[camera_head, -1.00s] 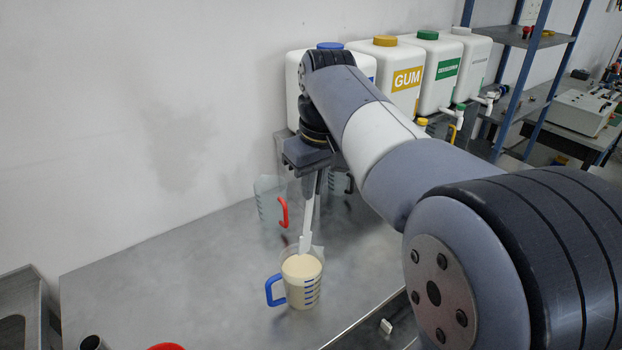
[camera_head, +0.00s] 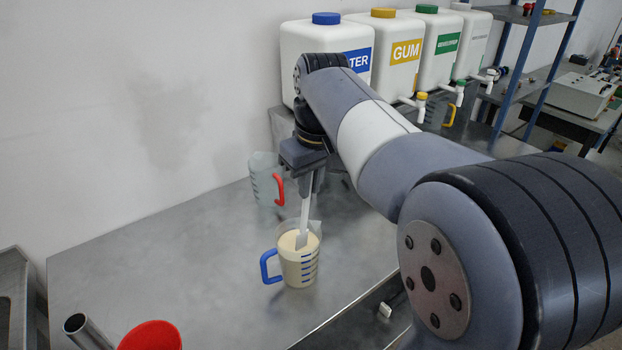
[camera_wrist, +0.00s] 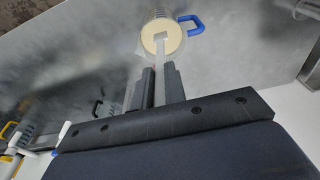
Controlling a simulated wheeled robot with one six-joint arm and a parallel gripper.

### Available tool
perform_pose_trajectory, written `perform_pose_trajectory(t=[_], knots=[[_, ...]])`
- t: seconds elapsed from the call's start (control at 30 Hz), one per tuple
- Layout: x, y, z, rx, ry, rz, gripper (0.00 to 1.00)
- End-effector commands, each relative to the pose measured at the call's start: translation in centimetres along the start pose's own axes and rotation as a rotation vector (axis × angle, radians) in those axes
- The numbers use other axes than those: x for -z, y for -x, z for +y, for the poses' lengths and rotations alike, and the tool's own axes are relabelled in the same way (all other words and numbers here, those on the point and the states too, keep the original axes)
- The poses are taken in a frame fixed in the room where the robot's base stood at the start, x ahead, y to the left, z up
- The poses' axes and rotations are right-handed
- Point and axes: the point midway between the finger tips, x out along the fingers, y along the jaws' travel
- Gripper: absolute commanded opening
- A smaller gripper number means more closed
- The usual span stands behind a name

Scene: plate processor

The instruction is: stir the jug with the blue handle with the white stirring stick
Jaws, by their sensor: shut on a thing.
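The jug with the blue handle (camera_head: 299,262) stands upright on the metal table and holds a cream-coloured liquid. It also shows at the top of the wrist view (camera_wrist: 160,36), its blue handle to the right. My gripper (camera_head: 307,192) is above the jug, pointing down, and shut on the white stirring stick (camera_head: 304,220). In the wrist view the stick (camera_wrist: 160,72) runs from between the fingers to the jug's mouth. Its flat lower end is over or at the liquid; I cannot tell whether it dips in.
A clear jug with a red handle (camera_head: 266,181) stands behind. A red funnel or bowl (camera_head: 152,335) and a metal tube (camera_head: 88,331) are at the front left. White canisters (camera_head: 326,45) line the back. The table's left part (camera_head: 150,250) is clear.

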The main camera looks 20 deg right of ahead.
Motion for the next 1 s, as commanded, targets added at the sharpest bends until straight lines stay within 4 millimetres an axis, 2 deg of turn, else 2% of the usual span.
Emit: perform_pose_trajectory(t=[0.03,1.0], knots=[[0.0,-0.7,0.0,0.0,0.0,-0.001,0.0],[0.0,-8.3,0.0,0.0,0.0,-0.001,0.0]])
